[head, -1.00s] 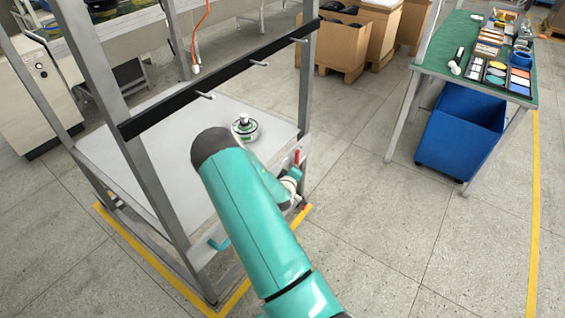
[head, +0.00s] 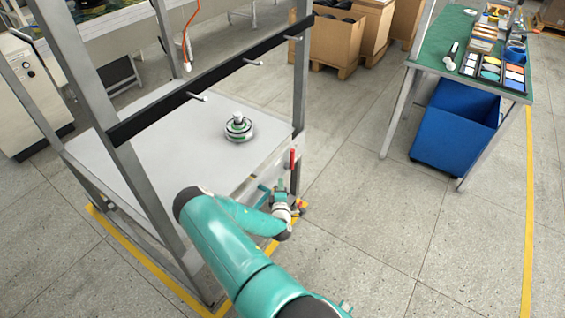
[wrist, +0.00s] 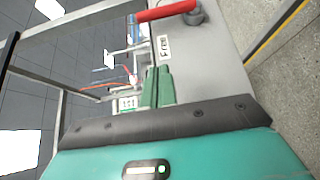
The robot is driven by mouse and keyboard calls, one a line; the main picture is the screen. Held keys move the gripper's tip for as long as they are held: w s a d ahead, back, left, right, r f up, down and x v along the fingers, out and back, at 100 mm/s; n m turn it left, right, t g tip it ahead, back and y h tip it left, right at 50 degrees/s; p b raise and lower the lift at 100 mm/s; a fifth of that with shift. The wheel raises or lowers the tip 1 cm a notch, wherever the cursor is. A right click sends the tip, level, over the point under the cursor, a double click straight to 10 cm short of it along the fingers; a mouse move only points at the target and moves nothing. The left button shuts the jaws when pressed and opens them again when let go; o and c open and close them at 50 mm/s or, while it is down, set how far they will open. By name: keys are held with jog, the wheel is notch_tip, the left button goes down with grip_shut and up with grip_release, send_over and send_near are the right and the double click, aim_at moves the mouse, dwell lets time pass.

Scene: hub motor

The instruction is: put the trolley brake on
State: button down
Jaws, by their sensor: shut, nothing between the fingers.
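The red brake lever (head: 292,158) stands upright at the trolley's near right corner in the head view. In the wrist view its red handle (wrist: 166,11) lies across the top, joined to a grey pivot. A white label (wrist: 165,47) is beside the pivot; its lettering is too small to read surely. My gripper (head: 281,183) is just below the lever in the head view. In the wrist view its green fingers (wrist: 158,80) are together and empty, pointing toward the handle, apart from it in the picture. The trolley (head: 150,150) has a pale top and grey uprights.
A round hub motor (head: 239,127) sits on the trolley top. A black rail with pegs (head: 210,78) crosses above it. A green-topped bench (head: 435,50) with a blue bin (head: 455,125) stands at right. Yellow floor tape (head: 140,255) borders the trolley. Floor between trolley and bench is clear.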

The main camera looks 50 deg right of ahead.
jog(key=w+d, duration=0.5)
jog(key=d, duration=0.7)
jog(key=shift+r, duration=0.15)
